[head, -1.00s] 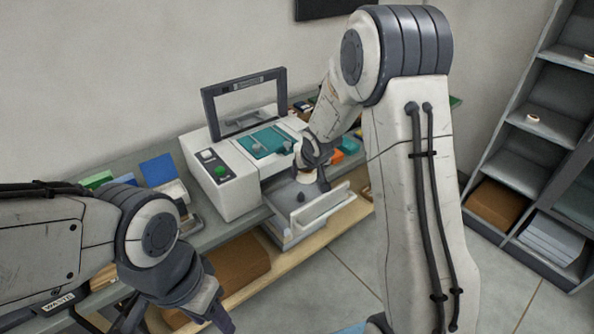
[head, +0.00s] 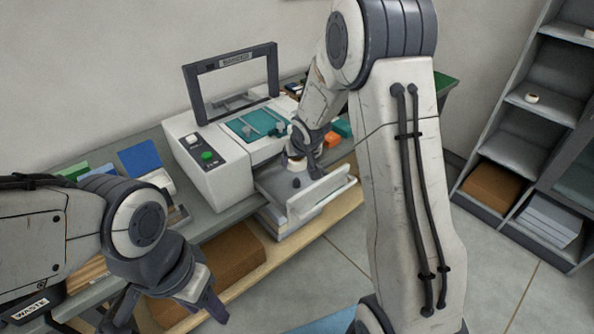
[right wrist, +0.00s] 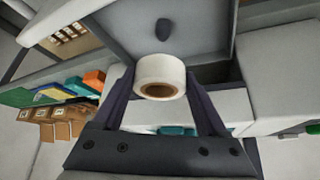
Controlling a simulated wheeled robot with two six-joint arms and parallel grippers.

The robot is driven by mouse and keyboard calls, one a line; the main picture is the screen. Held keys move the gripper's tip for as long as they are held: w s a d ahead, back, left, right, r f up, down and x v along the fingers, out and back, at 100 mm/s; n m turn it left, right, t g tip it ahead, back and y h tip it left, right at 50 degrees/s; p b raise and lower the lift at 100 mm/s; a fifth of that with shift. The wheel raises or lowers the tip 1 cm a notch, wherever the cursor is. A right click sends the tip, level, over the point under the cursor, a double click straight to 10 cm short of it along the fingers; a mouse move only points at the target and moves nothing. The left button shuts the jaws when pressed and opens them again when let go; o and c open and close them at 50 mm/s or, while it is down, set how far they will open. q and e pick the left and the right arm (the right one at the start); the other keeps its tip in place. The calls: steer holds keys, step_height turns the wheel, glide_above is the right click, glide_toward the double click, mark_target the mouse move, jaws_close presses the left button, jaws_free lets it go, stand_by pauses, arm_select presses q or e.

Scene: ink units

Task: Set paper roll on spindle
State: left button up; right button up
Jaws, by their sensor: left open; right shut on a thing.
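The white paper roll (right wrist: 160,72) with a brown core sits between the fingers of my right gripper (right wrist: 165,88), which is shut on it. In the head view the roll (head: 296,163) is partly hidden by my right gripper (head: 298,152), over the open drawer. A dark rounded peg, seemingly the spindle (right wrist: 163,28), stands on the grey drawer floor, apart from the roll in the right wrist view. It also shows in the head view (head: 296,183). My left gripper (head: 172,308) is open and empty at the lower left, away from the machine.
The white machine (head: 212,165) has a green button, a raised frame lid (head: 232,68) and a pulled-out drawer (head: 322,196). Blue and green items stand on the bench at left; orange ones (head: 332,138) lie behind my right arm. A shelf unit (head: 515,150) stands at right.

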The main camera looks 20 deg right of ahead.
mark_target(297, 181)
steer(key=shift+f+b, duration=3.05)
steer(key=shift+f, duration=0.5)
arm_select(q)
step_height(297, 181, down, 7)
steer(key=shift+f, duration=0.1)
steer(key=shift+f+b, duration=0.5)
steer(key=shift+b, duration=0.1)
arm_select(e)
steer(key=shift+f, duration=0.5)
steer(key=o, duration=1.2)
steer(key=shift+s, duration=0.1)
steer(key=shift+o, duration=0.2)
steer(key=shift+p+v, duration=2.9)
steer(key=shift+v, duration=2.7)
arm_select(q)
step_height(297, 181, up, 6)
steer(key=shift+f, duration=0.1)
